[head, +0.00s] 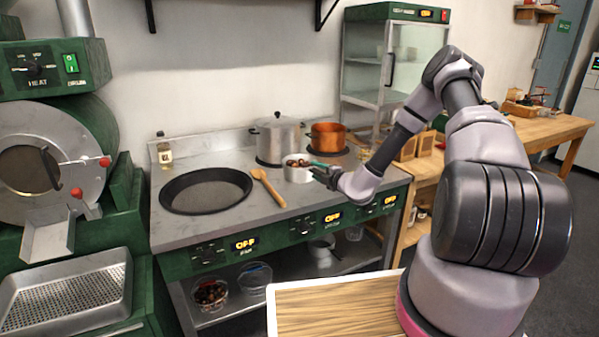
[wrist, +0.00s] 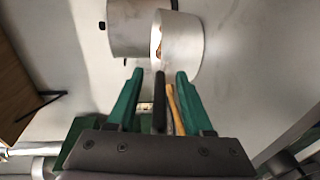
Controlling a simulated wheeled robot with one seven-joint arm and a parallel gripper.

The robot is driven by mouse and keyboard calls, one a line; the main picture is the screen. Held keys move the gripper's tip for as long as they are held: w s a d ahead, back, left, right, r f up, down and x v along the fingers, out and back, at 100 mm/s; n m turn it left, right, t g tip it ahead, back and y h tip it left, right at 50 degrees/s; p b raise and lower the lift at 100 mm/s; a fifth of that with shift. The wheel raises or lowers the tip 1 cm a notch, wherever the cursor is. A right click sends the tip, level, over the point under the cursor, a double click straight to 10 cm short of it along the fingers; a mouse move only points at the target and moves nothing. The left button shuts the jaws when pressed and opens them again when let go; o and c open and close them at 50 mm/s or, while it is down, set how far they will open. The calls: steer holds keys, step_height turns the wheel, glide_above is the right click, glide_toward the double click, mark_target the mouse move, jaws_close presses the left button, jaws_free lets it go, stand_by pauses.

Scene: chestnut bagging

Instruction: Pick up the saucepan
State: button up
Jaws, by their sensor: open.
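The saucepan (head: 299,174) is a small silver pan with brown chestnuts in it. It sits on the stove top, in front of the stockpot. In the wrist view the saucepan (wrist: 182,45) is just ahead of my fingertips. Its dark handle (wrist: 159,100) points back toward my wrist and lies between the two green fingers in the picture. My gripper (head: 317,169) is open, with a gap on both sides of the handle in the wrist view (wrist: 158,76). In the head view my gripper partly hides the handle.
A lidded silver stockpot (head: 277,138) and a copper pot (head: 327,137) stand behind the saucepan. A wooden spoon (head: 268,187) lies to its left, beside a wide black pan (head: 205,191). A glass-fronted cabinet (head: 395,65) stands behind my arm. A wooden board (head: 330,310) is in front.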

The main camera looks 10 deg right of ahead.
steer(key=shift+w, duration=0.1)
steer(key=shift+c, duration=0.3)
jaws_close()
steer(key=shift+r, duration=0.1)
stand_by(1.0)
